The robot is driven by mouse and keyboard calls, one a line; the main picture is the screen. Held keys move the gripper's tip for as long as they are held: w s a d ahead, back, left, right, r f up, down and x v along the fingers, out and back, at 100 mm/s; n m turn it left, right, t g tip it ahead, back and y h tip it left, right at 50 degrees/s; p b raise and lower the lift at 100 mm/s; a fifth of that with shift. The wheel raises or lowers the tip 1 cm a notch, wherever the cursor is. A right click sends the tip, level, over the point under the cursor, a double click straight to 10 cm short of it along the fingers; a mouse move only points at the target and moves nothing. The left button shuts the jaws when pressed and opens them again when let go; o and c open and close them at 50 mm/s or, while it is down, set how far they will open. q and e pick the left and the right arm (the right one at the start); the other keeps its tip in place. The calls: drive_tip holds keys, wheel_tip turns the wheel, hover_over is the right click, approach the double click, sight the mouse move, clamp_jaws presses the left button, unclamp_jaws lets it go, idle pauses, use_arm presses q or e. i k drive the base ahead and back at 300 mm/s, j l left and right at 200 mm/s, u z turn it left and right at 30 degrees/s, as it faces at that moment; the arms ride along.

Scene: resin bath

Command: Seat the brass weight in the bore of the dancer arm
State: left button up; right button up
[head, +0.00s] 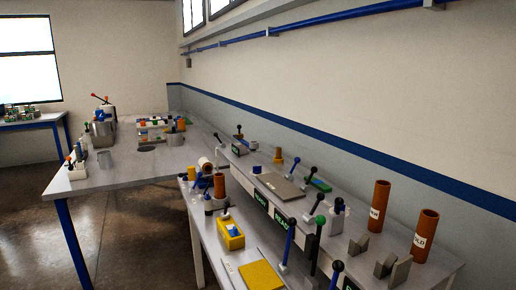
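Neither of my grippers shows in the head view. I cannot pick out the brass weight for certain; a small yellow cylinder (192,173) stands at the far left end of the near bench, too small to tell its material. I cannot tell which part is the dancer arm or see its bore. Several ball-knobbed levers stand along the bench, among them a blue lever with a black knob (289,245) and a dark lever with a green knob (317,243).
A grey table (120,178) with clear front space stands at left. The floor (130,240) beside it is open.

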sight(253, 146)
drive_tip(key=i+j+z, duration=0.1)
drive_tip(key=j, duration=0.4)
drive_tip(key=i+j+z, duration=0.1)
drive_tip(key=j, duration=0.45)
drive_tip(key=i+j+z, duration=0.1)
drive_tip(key=i+j, duration=0.15)
drive_tip(key=j, duration=0.3)
drive_tip(key=i+j+z, duration=0.1)
drive_tip(key=j, duration=1)
drive_tip(key=i+z, duration=0.05)
drive_tip(key=i, duration=0.05)
